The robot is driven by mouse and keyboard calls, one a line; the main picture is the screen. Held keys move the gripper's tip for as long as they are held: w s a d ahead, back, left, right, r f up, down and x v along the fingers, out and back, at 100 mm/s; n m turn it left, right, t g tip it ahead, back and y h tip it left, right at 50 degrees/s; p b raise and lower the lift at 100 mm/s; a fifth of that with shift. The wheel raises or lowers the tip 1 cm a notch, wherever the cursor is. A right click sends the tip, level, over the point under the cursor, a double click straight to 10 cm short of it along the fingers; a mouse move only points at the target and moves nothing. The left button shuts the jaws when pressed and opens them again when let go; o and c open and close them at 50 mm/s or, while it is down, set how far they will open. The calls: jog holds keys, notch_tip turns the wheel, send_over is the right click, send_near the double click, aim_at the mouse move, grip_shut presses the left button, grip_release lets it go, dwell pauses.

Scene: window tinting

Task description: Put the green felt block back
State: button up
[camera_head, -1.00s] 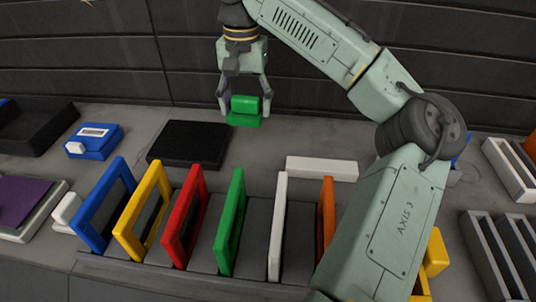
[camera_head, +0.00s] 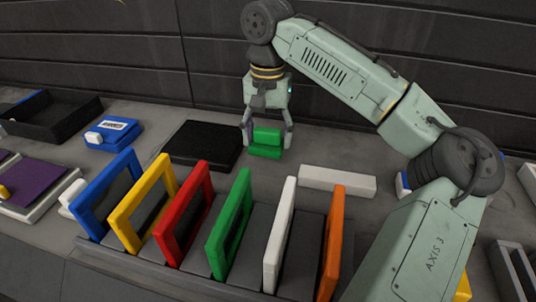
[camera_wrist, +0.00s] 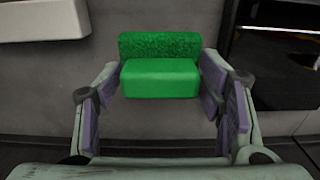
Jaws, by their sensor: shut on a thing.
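The green felt block (camera_head: 266,142) is in my gripper (camera_head: 266,138), its two fingers closed on the block's left and right sides. In the wrist view the block (camera_wrist: 160,65) has a fuzzy felt strip along its far edge and a smooth green body. My gripper (camera_wrist: 160,88) also shows there, with purple finger pads at both sides. The block is low over the grey table, between a black pad (camera_head: 203,144) on the left and a white block (camera_head: 337,181) on the right. I cannot tell whether it touches the table.
A rack of upright coloured frames, including a red one (camera_head: 184,215) and a green one (camera_head: 229,222), stands in front. A blue block (camera_head: 111,133) and a black tray (camera_head: 50,118) lie left. A purple sheet (camera_head: 38,186) lies far left. The dark wall is behind.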

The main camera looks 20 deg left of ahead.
aim_at(268, 147)
notch_tip(268, 147, down, 4)
jog(key=b, duration=0.3)
jog(key=shift+r, duration=0.35)
jog(key=o, duration=1.1)
notch_tip(268, 147, up, 11)
jog(key=p, duration=0.7)
jog(key=shift+r, duration=0.5)
